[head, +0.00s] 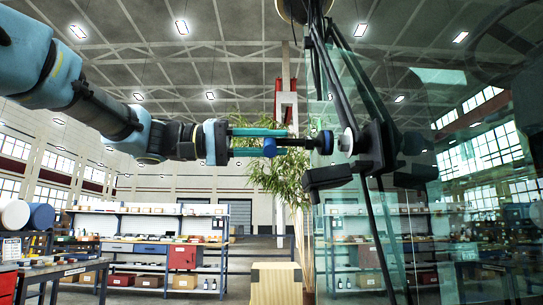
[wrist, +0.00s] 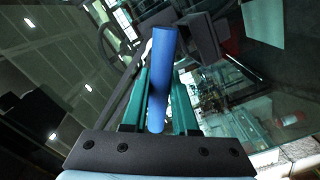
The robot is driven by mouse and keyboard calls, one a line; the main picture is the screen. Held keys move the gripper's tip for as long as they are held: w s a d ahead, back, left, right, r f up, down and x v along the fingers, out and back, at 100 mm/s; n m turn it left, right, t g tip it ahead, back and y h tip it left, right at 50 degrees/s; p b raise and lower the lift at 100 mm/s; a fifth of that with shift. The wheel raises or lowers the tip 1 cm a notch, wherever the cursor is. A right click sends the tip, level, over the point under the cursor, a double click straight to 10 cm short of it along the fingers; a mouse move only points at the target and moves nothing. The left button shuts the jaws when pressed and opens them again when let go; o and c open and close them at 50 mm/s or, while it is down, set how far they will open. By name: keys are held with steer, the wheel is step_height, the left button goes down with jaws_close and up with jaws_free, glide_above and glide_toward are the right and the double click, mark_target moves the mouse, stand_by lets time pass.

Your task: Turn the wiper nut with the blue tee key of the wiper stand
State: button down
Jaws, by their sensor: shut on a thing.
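The blue tee key has a blue crossbar handle (head: 270,147), a dark shaft (head: 297,143) and a dark blue collar (head: 325,142) at its right end. My gripper (head: 266,142) comes in from the left, and its teal fingers are shut on the handle. In the wrist view the handle (wrist: 158,80) lies lengthwise between both fingers. The shaft points level to the right, towards a pale disc (head: 346,139) at the black wiper mount (head: 374,148). The wiper nut cannot be made out apart from these parts. I cannot tell whether the key is seated on it.
A large glass pane (head: 450,200) stands at the right, with black wiper arms (head: 345,75) in front of it. A wooden block (head: 276,284) stands below the key. A plant (head: 280,180) and loaded shelves (head: 150,235) are behind. The air below my arm looks free.

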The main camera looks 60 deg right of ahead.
steer(key=shift+f+m+b, duration=0.2)
steer(key=shift+m+b, duration=0.9)
steer(key=shift+b, duration=0.45)
steer(key=shift+r+m, duration=0.25)
steer(key=shift+m, duration=0.05)
steer(key=shift+a+f+b, duration=0.1)
steer(key=shift+f+b, duration=0.05)
steer(key=shift+b, duration=0.5)
steer(key=shift+b, duration=0.6)
steer(key=shift+x, duration=1.45)
steer(key=n+p, duration=0.1)
steer(key=n, duration=0.2)
steer(key=shift+a+r+p, duration=0.1)
steer(key=shift+r+p, duration=0.25)
steer(key=shift+p, duration=0.05)
steer(key=shift+f+n+p, duration=0.25)
steer(key=shift+n+p, duration=0.05)
steer(key=shift+n, duration=0.8)
